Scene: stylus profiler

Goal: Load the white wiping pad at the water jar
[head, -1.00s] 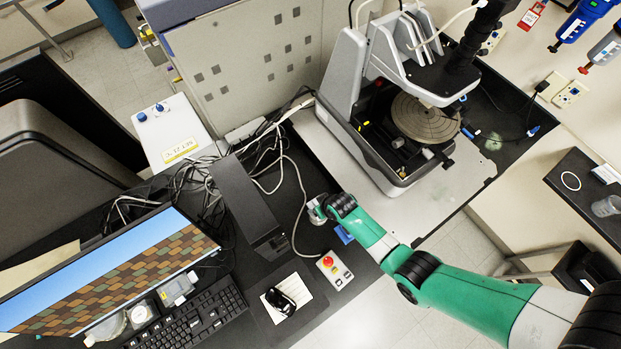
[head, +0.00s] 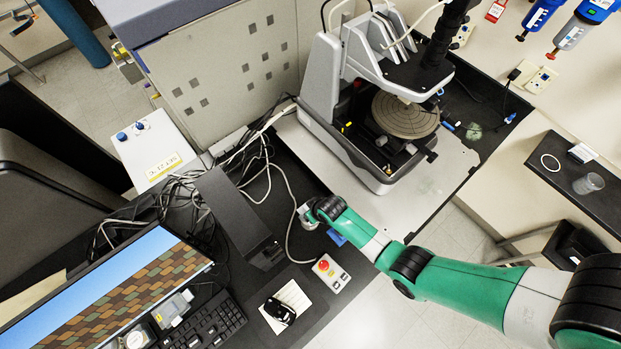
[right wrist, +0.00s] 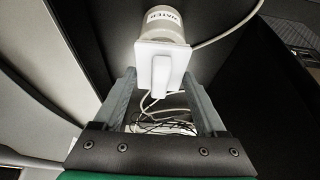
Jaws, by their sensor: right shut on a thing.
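The white wiping pad (right wrist: 145,50) shows in the right wrist view as a flat white square with a white block-shaped grip (right wrist: 160,75) on it. My right gripper (right wrist: 160,84) is shut on it, with one finger on each side. The water jar (right wrist: 162,22), pale with a "WATER" label, is directly behind the pad, which hides part of it. I cannot tell whether pad and jar touch. In the head view my right gripper (head: 312,212) reaches down to the black bench beside the small pale jar (head: 305,217); the pad is not clear there. My left gripper is not in view.
The stylus profiler (head: 330,85) with its round stage (head: 405,115) stands behind the right arm. A black box (head: 235,215), loose cables (head: 265,165) and a red-button panel (head: 330,273) are close to the gripper. A blue item (head: 337,237) lies beside the arm.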

